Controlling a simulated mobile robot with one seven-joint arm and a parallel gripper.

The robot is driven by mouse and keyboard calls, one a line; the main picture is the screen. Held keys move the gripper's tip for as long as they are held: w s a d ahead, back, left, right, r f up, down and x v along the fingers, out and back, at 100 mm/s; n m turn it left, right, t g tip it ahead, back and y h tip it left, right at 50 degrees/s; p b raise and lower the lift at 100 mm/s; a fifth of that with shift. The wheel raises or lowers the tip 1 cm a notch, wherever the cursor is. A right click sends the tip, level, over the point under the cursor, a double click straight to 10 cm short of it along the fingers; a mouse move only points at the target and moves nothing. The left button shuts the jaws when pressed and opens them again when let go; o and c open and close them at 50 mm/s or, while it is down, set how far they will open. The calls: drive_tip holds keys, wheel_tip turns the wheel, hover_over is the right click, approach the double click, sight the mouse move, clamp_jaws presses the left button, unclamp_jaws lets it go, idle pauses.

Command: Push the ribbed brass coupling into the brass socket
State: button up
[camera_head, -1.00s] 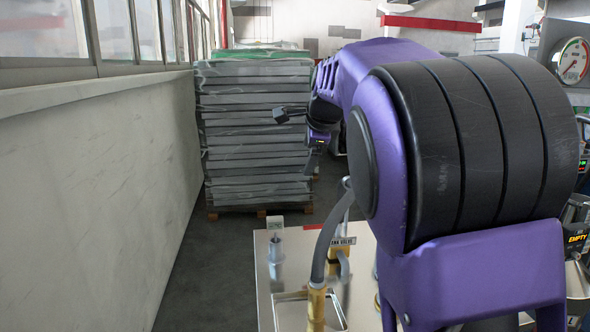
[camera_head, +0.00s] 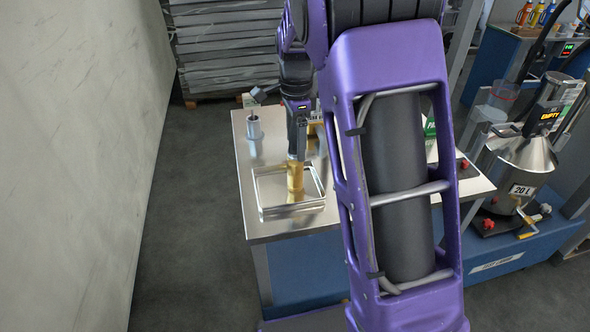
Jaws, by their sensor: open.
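A ribbed brass cylinder (camera_head: 295,177), which looks like the coupling, shows upright over the shallow metal tray (camera_head: 263,208) on the steel-topped bench. My gripper (camera_head: 297,150) points down directly above it, at its upper end. The fingers are small and dark here, and I cannot tell whether they surround the brass or touch it. A second brass piece (camera_head: 313,128), perhaps the socket or valve, shows just behind and right of my gripper, mostly hidden by my arm. The meeting of coupling and socket is not visible.
A grey cylindrical post (camera_head: 253,128) stands on the bench's back left. My purple arm covers the bench's middle. A steel 20 L container (camera_head: 519,160) marked EMPTY stands to the right. A pale wall (camera_head: 75,160) runs along the left, with open floor before it.

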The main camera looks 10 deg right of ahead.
sight(295, 161)
wheel_tip(295, 161, down, 6)
drive_tip(key=shift+f+b, duration=0.25)
drive_tip(key=shift+b, duration=0.1)
drive_tip(key=shift+a, duration=0.1)
clamp_jaws()
idle(0.4)
drive_tip(key=shift+r, duration=0.1)
